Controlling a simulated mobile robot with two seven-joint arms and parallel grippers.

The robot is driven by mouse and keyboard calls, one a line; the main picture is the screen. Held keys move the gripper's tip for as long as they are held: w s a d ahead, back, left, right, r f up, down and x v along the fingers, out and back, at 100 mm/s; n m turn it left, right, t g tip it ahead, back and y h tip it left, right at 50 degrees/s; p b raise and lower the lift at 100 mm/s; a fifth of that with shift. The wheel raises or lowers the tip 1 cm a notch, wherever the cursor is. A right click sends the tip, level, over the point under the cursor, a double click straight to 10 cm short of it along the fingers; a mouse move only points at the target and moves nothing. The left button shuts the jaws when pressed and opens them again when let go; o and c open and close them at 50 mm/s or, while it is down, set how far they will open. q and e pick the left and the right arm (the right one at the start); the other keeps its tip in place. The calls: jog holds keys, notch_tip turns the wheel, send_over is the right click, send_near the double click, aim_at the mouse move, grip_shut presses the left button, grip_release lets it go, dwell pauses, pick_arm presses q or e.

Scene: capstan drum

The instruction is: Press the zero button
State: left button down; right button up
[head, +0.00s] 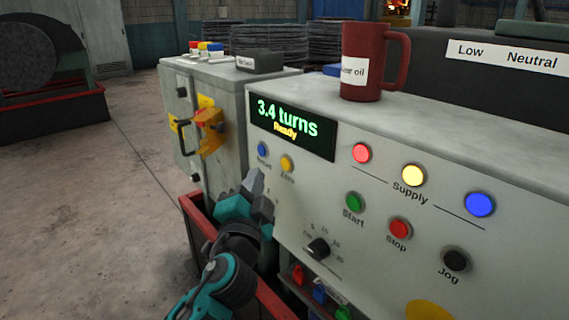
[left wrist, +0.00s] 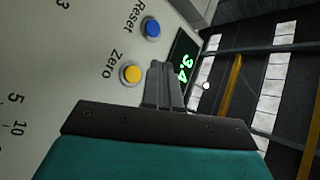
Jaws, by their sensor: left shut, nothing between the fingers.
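The Zero button (head: 287,164) is a small yellow button on the grey panel, below the display (head: 291,128), which reads "3.4 turns" and "Ready". The blue Reset button (head: 262,149) is to its left. My left gripper (head: 256,184) is shut and empty, in front of the panel just below these buttons. In the left wrist view the shut fingertips (left wrist: 163,66) are close beside the Zero button (left wrist: 132,74); I cannot tell whether they touch the panel. The Reset button (left wrist: 151,28) and part of the display (left wrist: 184,62) also show there. My right gripper is not in view.
A red mug (head: 362,65) stands on top of the panel housing. Start (head: 354,202), Stop (head: 400,229) and Jog (head: 456,260) buttons and a black rotary knob (head: 318,248) are on the same panel. A grey cabinet (head: 226,95) stands behind at left. The floor at left is open.

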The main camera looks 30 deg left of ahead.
aim_at(286, 164)
pick_arm(q)
jog(key=shift+w+d, duration=0.35)
jog(key=shift+w, duration=0.5)
jog(key=shift+w+d, duration=0.35)
jog(key=shift+w, duration=0.45)
dwell(0.7)
jog(key=shift+w+b, duration=0.1)
jog(key=shift+b, duration=0.2)
jog(key=shift+w+d, duration=0.15)
jog(key=shift+w, duration=0.1)
jog(key=shift+w+d, duration=0.2)
jog(key=shift+w, duration=0.2)
dwell(0.5)
jog(key=shift+s, duration=0.1)
jog(key=shift+s+a, duration=0.3)
jog(key=shift+s, duration=0.4)
